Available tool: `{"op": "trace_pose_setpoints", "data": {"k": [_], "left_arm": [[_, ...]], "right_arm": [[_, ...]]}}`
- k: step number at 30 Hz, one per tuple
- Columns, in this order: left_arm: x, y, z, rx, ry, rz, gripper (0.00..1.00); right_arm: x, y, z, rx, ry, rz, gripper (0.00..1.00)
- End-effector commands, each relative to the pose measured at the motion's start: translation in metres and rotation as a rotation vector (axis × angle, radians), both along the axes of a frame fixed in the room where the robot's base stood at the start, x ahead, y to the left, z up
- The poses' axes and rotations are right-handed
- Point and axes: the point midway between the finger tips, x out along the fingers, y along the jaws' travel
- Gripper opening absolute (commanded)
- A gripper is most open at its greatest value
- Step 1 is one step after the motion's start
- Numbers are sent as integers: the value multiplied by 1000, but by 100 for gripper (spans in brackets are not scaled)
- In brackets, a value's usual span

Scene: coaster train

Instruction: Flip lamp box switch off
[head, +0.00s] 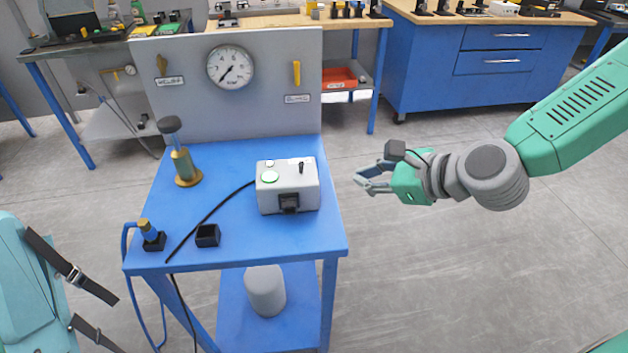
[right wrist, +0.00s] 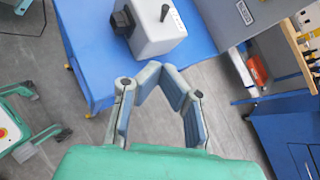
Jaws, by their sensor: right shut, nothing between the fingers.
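The lamp box (head: 307,196) is a grey box on the blue table, right of its middle. On its top are a round pale green lamp (head: 270,177) and a small black toggle switch (head: 302,166). The switch looks nearly upright in the head view; I cannot tell its setting. The right wrist view shows the box (right wrist: 155,38) and its switch (right wrist: 165,13) beyond my fingers. My right gripper (head: 359,181) is shut and empty, to the right of the box and apart from it. It also shows in the right wrist view (right wrist: 157,70). My left gripper is out of view.
The blue table (head: 235,160) has a back panel with a gauge (head: 230,67). A brass post (head: 183,164), a black cable, a black block (head: 207,236) and a plug (head: 152,236) are left of the box. Open floor lies right of the table.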

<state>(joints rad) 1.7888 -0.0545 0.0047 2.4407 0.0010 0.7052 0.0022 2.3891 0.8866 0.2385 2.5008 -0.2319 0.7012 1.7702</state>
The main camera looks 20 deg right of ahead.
Motion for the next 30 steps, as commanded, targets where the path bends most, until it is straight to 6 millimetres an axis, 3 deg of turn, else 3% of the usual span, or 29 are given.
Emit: {"op": "trace_pose_setpoints", "data": {"k": [1,12,24,30], "left_arm": [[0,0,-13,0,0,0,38],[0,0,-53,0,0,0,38],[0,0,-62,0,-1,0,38],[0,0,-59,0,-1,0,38]], "right_arm": [[2,1,-6,-2,-5,1,0],[6,3,-9,-3,-5,-6,0],[62,35,-47,-5,2,-3,0],[81,53,-38,-4,-4,-4,0]]}}
